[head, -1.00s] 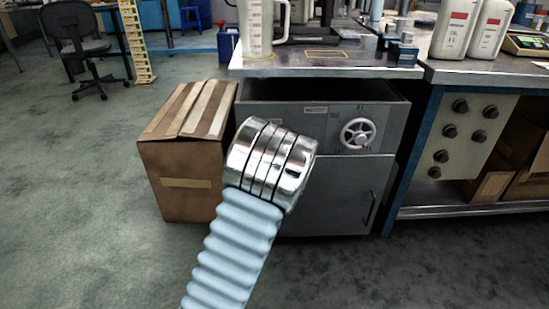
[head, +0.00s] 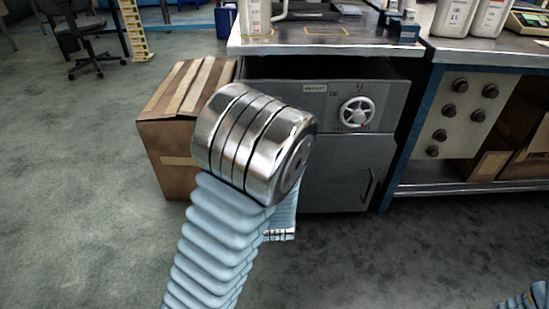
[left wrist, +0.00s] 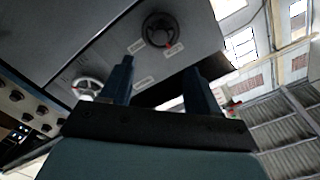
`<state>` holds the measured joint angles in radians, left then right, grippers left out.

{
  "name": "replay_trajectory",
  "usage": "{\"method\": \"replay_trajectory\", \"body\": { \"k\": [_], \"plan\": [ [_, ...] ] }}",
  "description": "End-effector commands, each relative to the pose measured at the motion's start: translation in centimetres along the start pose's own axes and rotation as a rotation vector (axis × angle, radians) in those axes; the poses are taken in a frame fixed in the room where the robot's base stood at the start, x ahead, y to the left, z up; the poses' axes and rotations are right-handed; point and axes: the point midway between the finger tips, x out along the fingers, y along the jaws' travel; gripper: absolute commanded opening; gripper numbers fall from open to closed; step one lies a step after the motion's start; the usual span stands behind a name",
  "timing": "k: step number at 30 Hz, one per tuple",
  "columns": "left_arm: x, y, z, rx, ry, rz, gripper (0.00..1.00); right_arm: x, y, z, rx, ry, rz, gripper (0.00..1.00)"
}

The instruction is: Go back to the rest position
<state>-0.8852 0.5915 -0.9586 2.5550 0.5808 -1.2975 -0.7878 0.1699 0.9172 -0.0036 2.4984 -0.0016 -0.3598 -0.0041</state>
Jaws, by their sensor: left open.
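My left arm (head: 215,240) comes up from the bottom in the head view, with pale blue bellows and a shiny ringed metal joint in front of the cabinet. Its gripper is not visible there. In the left wrist view my left gripper (left wrist: 160,66) is open, its two dark blue fingers apart with nothing between them. The fingers point toward the grey cabinet front (left wrist: 110,40) and its handwheels. My right gripper is not in view; only a bit of blue bellows, likely my right arm, shows at the bottom right corner of the head view.
A grey cabinet (head: 340,180) with a white handwheel (head: 357,113) stands under the metal worktop (head: 270,48). A cardboard box (head: 165,145) is left of it. Floor at left and front is free.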

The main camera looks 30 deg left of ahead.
Motion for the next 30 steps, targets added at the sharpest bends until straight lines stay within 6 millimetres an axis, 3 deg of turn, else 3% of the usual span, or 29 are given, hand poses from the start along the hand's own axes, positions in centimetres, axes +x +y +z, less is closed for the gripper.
{"method": "replay_trajectory", "body": {
  "k": [10, 13, 16, 20, 24, 27, 30],
  "plan": [
    [0.1, 0.6, 0.3, -0.004, -0.012, 0.022, 0.61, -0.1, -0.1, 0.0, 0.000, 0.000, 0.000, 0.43],
    [0.0, 3.2, 2.1, -0.029, -0.072, 0.126, 0.61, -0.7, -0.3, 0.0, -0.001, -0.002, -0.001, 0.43],
    [-1.2, 8.3, 6.0, -0.089, -0.214, 0.320, 0.61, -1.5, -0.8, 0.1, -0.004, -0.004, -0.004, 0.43],
    [-6.2, 15.9, 12.1, -0.217, -0.503, 0.617, 0.61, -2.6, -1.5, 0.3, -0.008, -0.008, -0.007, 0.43],
    [-14.4, 21.5, 16.2, -0.370, -0.848, 0.883, 0.61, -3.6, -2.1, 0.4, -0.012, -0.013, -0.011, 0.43],
    [-19.9, 23.6, 17.0, -0.462, -1.058, 1.023, 0.61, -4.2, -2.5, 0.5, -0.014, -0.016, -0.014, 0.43],
    [-23.3, 24.5, 16.8, -0.522, -1.191, 1.107, 0.61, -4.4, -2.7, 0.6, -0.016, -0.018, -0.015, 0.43]
  ]
}}
